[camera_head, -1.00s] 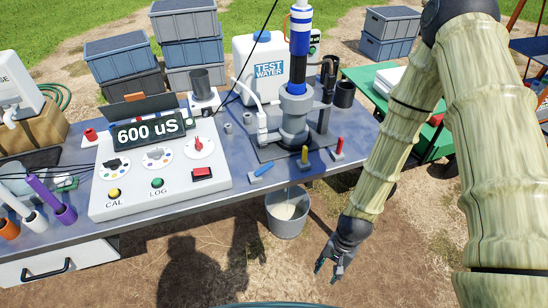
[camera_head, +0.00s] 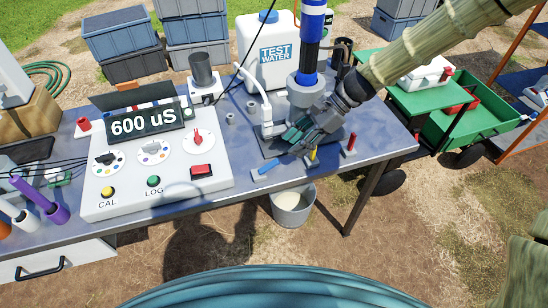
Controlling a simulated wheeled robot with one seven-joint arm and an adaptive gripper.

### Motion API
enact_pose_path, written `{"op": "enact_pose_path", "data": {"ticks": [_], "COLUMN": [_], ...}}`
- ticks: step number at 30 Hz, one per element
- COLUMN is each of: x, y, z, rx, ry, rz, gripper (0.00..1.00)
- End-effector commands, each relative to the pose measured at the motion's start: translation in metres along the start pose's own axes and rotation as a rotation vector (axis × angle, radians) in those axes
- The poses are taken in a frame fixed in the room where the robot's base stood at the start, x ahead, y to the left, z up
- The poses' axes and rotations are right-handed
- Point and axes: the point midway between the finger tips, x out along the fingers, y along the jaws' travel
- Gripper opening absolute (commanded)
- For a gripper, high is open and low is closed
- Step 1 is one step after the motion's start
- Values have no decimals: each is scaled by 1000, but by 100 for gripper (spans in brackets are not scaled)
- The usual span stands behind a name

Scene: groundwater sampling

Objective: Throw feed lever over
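Three small coloured levers stand along the front of the table at the pump stand: a blue one (camera_head: 265,170) lying low to the left, a yellow one (camera_head: 313,155) upright, and a red one (camera_head: 350,144) upright, tilted slightly. No label shows which is the feed lever. My gripper (camera_head: 296,143) points down and left in front of the grey pump stand (camera_head: 270,145), just above and behind the yellow lever in the picture. Its fingers hide part of the stand. I cannot tell whether they touch anything or how far apart they are.
The meter box (camera_head: 150,190) reads 600 uS and stands to the left. A white test water jug (camera_head: 260,50) and a blue-white column (camera_head: 312,40) stand behind. A bucket (camera_head: 293,205) is below the table edge. A green cart (camera_head: 425,95) is at the right.

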Motion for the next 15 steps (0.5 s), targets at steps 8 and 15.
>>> {"op": "enact_pose_path", "data": {"ticks": [8,15], "x": [38,68], "y": [0,0], "z": [1,1], "rx": [-1,-2], "ry": [0,1], "rz": [2,4], "gripper": [39,39]}}
